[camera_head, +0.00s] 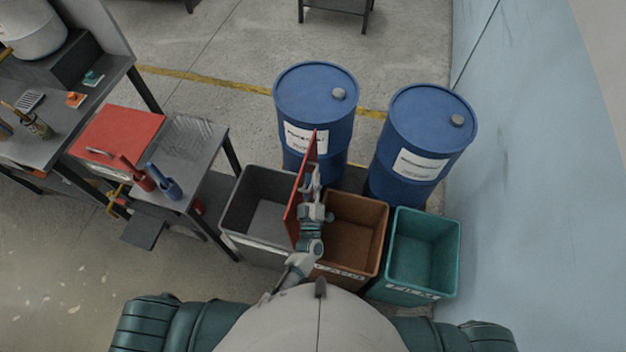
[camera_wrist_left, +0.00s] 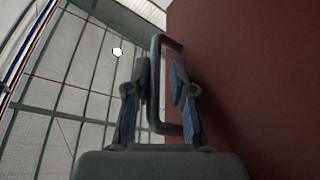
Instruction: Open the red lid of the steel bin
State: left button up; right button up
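The grey steel bin (camera_head: 233,215) stands at the left of a row of three bins, and its inside is visible. Its red lid (camera_head: 303,190) stands roughly upright along the bin's right side, seen nearly edge-on. In the left wrist view the lid (camera_wrist_left: 245,90) fills the right side as a dark red face. A dark U-shaped handle (camera_wrist_left: 155,85) stands out from that face. My left gripper (camera_head: 314,190) is on the right side of the lid. In the wrist view its fingers (camera_wrist_left: 160,80) are apart, on either side of the handle bar, with a gap visible. My right gripper is not seen.
A brown bin (camera_head: 376,240) and a teal bin (camera_head: 452,262) stand right of the steel bin. Two blue drums (camera_head: 316,90) (camera_head: 420,120) stand behind. A workbench with a small side table (camera_head: 190,140) is at left. A light blue wall (camera_head: 540,180) bounds the right.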

pick_arm(q)
jog(key=v, duration=1.2)
jog(key=shift+d+f, duration=0.15)
jog(key=s+a+f+m+g+h, duration=0.2)
jog(key=s+f+m+g, duration=0.15)
jog(key=f, duration=0.65)
jog(key=s+a+f+m+g+h, duration=0.1)
jog(key=s+f+m+g, duration=0.2)
jog(key=f, duration=0.7)
jog(key=s+a+f+m+g+h, duration=0.2)
jog(key=s+f+g, duration=0.25)
jog(key=f, duration=0.55)
jog(key=s+a+f+m+g+y, duration=0.1)
jog(key=s+a+f+g, duration=0.4)
jog(key=s, duration=0.6)
jog(key=s+a+f+m+g+y, duration=0.1)
jog(key=s+a+f+g, duration=0.3)
jog(key=s+a+f, duration=0.5)
jog(key=s+a+y, duration=0.1)
jog(key=s, duration=0.2)
jog(key=shift+s+a+f+g+y, duration=0.2)
jog(key=shift+a+f+g+y, duration=0.05)
jog(key=shift+f+g+y, duration=0.15)
jog(key=shift+d, duration=0.1)
